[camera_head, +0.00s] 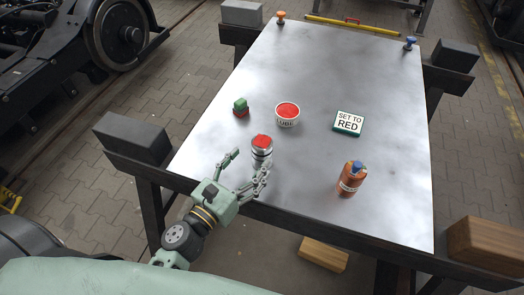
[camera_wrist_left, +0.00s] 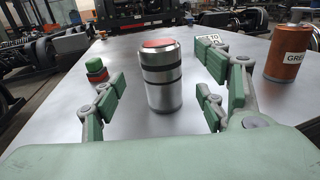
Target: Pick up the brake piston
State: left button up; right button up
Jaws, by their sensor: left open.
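The brake piston is most likely the silver cylinder with dark bands and a red top (camera_head: 261,152). It stands upright on the metal table near the front edge, and it also shows in the left wrist view (camera_wrist_left: 162,80). My left gripper (camera_head: 246,170) is open, low over the table's front edge. Its fingers point toward the cylinder. In the left wrist view the cylinder stands between and beyond the fingertips, and I see no finger touching it. My right gripper is not in view.
An orange knob (camera_head: 281,18) and a blue knob (camera_head: 410,43) stand at the far corners.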

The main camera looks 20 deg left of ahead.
aim_at(256, 156)
pick_arm(q)
jog(key=x, duration=0.2)
jog(key=p+x, duration=0.1)
jog(key=x, duration=0.3)
jog(key=shift+w+d+f+p, duration=0.1)
jog(key=shift+w+f+p, duration=0.15)
jog(key=shift+f+p, duration=0.1)
jog(key=shift+c, duration=0.4)
jog(key=shift+r, duration=0.1)
jog(key=c, duration=1.3)
